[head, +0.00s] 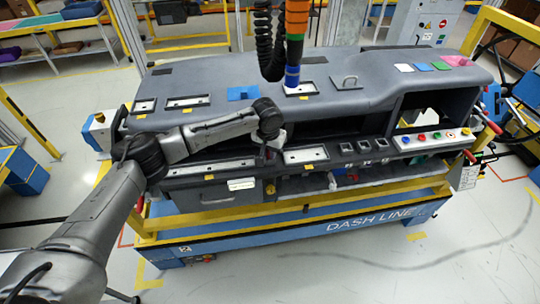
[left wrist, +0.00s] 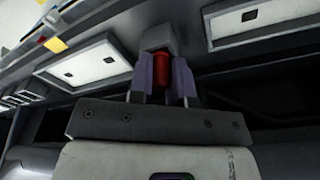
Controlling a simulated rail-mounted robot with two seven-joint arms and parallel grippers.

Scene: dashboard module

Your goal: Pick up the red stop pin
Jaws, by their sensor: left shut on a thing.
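The red stop pin shows in the left wrist view as a dark red cylinder (left wrist: 161,70) between the two purple-grey fingers of my left gripper (left wrist: 163,82). The gripper is shut on it. A grey block (left wrist: 158,38) sits right at the pin's far end; I cannot tell whether the pin is still seated in it. In the head view my left gripper (head: 271,153) is at the front of the grey dashboard (head: 240,114), between two pale front panels, and the pin is not discernible there. My right gripper is not in view.
Pale panels (head: 305,155) lie beside the gripper on the dashboard front. A hanging tool with a blue tip (head: 292,77) and a black coiled cable come down over the dashboard top. A button strip (head: 432,138) is at the right. A blue and yellow stand (head: 300,222) carries the module.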

